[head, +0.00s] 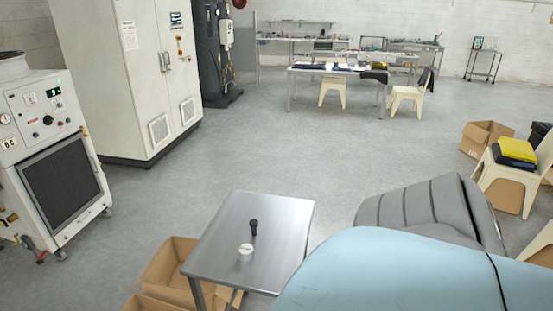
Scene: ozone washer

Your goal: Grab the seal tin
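A small white round tin (245,250), which looks like the seal tin, stands on a small grey metal table (279,215) in the lower middle of the head view. A small black object with a round head and a narrow handle (254,228) is just behind the tin. A narrow gap seems to lie between them. Details on the tin are too small to read. Neither of my grippers is in view.
Open cardboard boxes (165,266) sit by the table's left side. A washer-like machine (45,150) and a tall cabinet (130,80) stand at left. Large pale blue and grey shapes cover the lower right. The floor (290,150) beyond the table is clear.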

